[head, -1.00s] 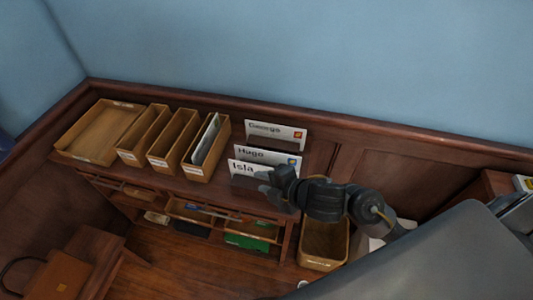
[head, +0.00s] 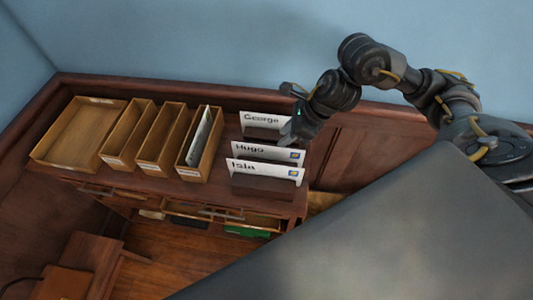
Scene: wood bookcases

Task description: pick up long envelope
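Three white envelopes stand upright in a row on the right part of the desk top. I cannot tell which one is the long envelope. My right gripper (head: 289,112) is at the right end of the George envelope and hides that end. Its two fingers look spread, one towards the back and one towards the front; I cannot tell whether they touch the envelope. My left gripper is not in view.
Left of the envelopes stand a wide wooden tray (head: 48,155) and narrow wooden boxes (head: 122,142); the rightmost box (head: 211,155) holds pale papers. A wood ledge and blue wall are behind. A large dark grey surface fills the lower right.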

